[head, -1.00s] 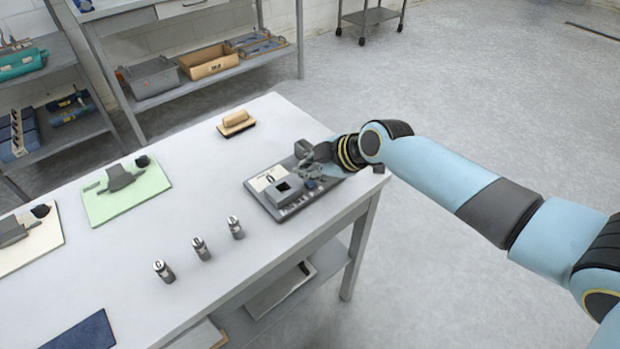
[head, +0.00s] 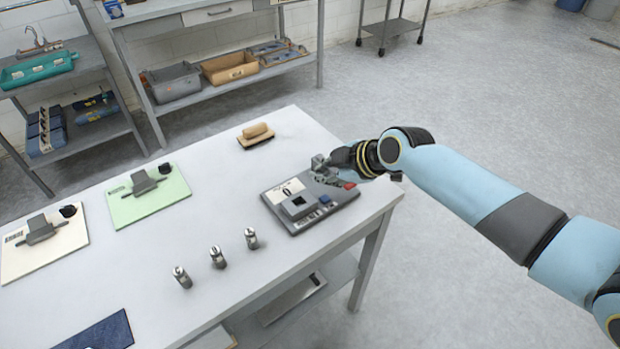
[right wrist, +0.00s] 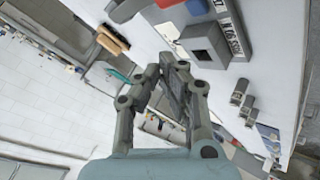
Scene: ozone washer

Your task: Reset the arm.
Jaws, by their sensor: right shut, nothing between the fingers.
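My right arm comes in from the right in the head view. Its gripper (head: 322,168) hangs over the back edge of a grey device (head: 312,208) on the table. The device has a raised square socket, a white label, a blue button and a red button. In the right wrist view the gripper (right wrist: 170,62) has its fingers closed together with nothing between them. The device's square socket (right wrist: 204,44) shows just beyond the fingertips there. I cannot tell from these views whether the fingers touch the device. My left gripper is not in view.
Several small metal cylinders, one here (head: 217,257), stand in front of the device. A wooden-handled brush (head: 257,134) lies at the back. A green mat (head: 172,200) and a cream mat (head: 66,257) hold grey parts. A dark blue cloth (head: 104,333) lies front left. The table middle is clear.

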